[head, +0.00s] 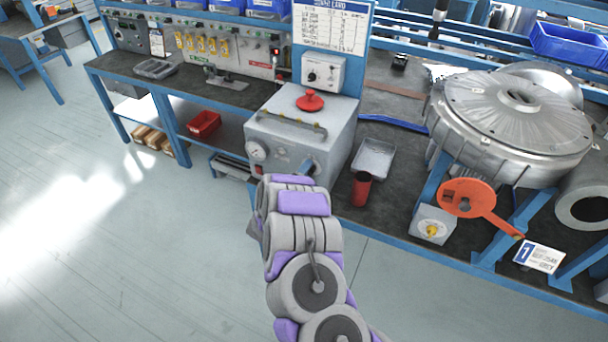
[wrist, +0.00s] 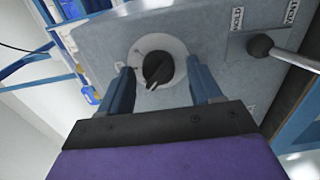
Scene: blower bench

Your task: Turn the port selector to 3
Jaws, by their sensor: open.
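The port selector (wrist: 158,70) is a black knob on a round pale dial, set in a grey panel, in the middle of the wrist view. The dial's markings are too small to read, so I cannot tell which port it points at. My gripper (wrist: 161,74) is open, with one blue finger on each side of the knob. Gaps show between the fingers and the knob. In the head view, my arm hides the knob and most of the gripper in front of the grey box (head: 290,140).
A lever with a black ball (wrist: 261,45) stands right of the dial, by a HOLD label. The box carries a red knob (head: 310,101) on top and a gauge (head: 257,150) on its front.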

